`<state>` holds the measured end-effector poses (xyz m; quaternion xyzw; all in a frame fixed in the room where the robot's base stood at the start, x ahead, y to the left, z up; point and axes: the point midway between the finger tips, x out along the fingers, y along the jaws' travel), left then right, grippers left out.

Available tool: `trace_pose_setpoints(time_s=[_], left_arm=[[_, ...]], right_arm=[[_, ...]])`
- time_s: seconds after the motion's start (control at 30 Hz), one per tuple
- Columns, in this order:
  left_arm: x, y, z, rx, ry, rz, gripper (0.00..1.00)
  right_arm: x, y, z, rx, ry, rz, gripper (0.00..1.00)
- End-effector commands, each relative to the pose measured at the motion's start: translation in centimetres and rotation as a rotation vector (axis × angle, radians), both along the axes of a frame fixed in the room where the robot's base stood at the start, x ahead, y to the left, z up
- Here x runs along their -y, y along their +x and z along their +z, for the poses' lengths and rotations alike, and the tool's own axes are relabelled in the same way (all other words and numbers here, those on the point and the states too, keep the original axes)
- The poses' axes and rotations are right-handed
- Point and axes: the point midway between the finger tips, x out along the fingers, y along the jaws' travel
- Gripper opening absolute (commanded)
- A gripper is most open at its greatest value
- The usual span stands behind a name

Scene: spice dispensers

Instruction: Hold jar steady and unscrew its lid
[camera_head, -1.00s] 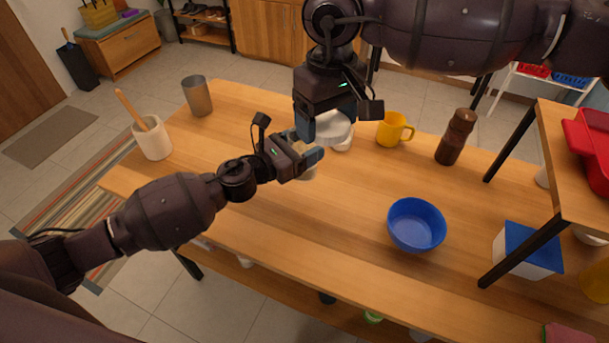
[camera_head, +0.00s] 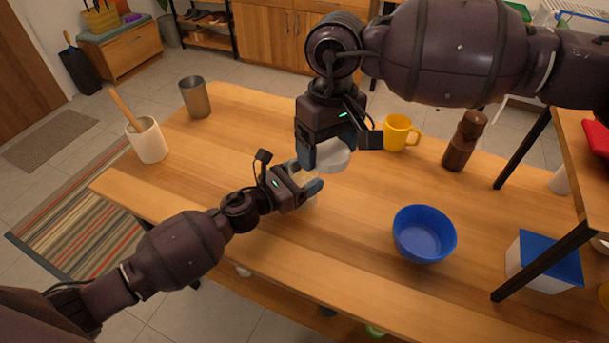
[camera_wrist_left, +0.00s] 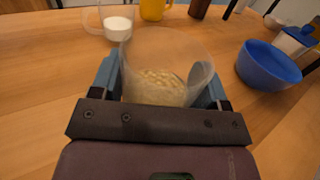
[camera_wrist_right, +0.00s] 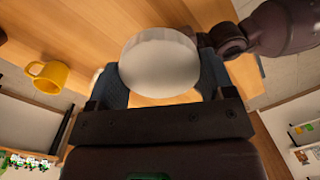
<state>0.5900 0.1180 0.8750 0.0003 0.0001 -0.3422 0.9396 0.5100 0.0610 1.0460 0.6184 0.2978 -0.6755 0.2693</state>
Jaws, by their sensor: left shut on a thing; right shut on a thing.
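A clear jar (camera_wrist_left: 160,75) with pale beige contents stands between the fingers of my left gripper (camera_head: 308,178), which is shut on it. In the left wrist view the jar's top is bare, with no lid on it. A round whitish lid (camera_wrist_right: 160,62) is in my right gripper (camera_head: 325,155), which is shut on it. In the head view the lid (camera_head: 334,156) is apart from the jar, just up and to the right of it. The jar is mostly hidden there by my left fingers.
A glass cup with white contents (camera_wrist_left: 117,25) and a yellow mug (camera_head: 397,133) stand behind the jar. A blue bowl (camera_head: 424,235), a brown grinder (camera_head: 463,142) and a blue-lidded box (camera_head: 545,262) are to the right. A metal tumbler (camera_head: 195,98) and a crock (camera_head: 148,141) are at left.

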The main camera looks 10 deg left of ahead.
Motion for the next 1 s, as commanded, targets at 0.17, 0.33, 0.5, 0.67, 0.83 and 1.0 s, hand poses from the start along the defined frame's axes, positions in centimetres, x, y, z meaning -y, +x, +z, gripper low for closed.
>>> trace_pose_setpoints(time_s=[0.17,0.33,0.5,0.67,0.83,1.0], left_arm=[[0.0,0.0,-0.2,0.0,-0.001,-0.001,0.03],[0.0,0.0,-0.2,0.0,0.0,0.0,0.86],[0.0,0.0,-0.2,0.0,0.0,-0.001,0.94],[0.0,0.0,-0.2,0.0,0.0,-0.001,0.94],[-0.5,-0.6,0.0,-0.001,0.0,0.001,0.94],[-2.4,-2.8,-0.1,-0.003,0.0,0.0,0.94]], right_arm=[[0.0,0.0,-0.4,-0.004,0.0,0.0,0.47],[0.0,0.0,-0.4,-0.004,0.0,0.0,0.47],[0.0,0.0,-0.4,-0.004,0.0,0.0,0.47],[0.0,0.0,-0.3,-0.004,0.001,0.0,0.47],[0.0,0.0,0.0,0.0,0.0,0.0,0.47],[0.0,0.0,-0.1,-0.001,0.0,0.0,0.47]])
